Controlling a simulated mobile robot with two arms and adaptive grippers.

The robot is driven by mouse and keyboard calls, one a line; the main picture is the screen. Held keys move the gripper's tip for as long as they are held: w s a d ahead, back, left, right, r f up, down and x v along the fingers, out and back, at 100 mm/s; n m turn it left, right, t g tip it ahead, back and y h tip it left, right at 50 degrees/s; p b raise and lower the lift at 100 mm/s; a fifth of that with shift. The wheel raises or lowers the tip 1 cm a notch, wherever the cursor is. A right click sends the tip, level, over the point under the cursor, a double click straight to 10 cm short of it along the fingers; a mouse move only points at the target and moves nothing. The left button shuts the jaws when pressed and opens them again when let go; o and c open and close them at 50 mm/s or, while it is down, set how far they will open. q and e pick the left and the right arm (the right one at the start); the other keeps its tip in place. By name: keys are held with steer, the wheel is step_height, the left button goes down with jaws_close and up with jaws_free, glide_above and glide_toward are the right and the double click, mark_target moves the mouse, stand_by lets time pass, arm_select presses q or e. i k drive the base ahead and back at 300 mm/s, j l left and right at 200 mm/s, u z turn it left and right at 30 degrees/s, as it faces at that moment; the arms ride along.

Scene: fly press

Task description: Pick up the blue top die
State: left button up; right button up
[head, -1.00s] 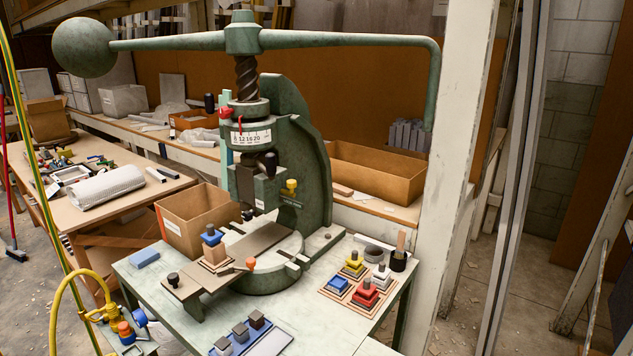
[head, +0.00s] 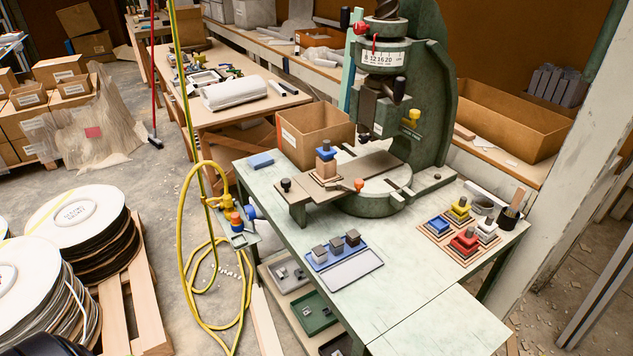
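A small blue stepped die (head: 437,225) sits on a wooden board (head: 446,246) at the right of the press table, beside a red die (head: 465,241), a yellow die (head: 459,209) and a white die (head: 487,231). A second blue-topped piece (head: 325,151) stands upright on a tan block (head: 326,169) on the plate at the front of the fly press (head: 432,110). I cannot tell from the picture which blue piece is the top die. Neither of my grippers is in view.
A blue tray with several grey blocks (head: 336,250) lies near the front edge of the green table (head: 405,285). A cardboard box (head: 312,138) stands behind. A yellow hose (head: 183,250) loops left of the table. Cable reels (head: 80,215) stand at far left.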

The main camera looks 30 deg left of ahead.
mark_target(326, 153)
steer(key=j+u, duration=0.25)
steer(key=j, duration=0.15)
steer(key=i+j+u, duration=0.25)
steer(key=j, duration=0.15)
steer(key=i+j+u, duration=0.2)
steer(key=j, duration=0.2)
steer(key=k, duration=0.15)
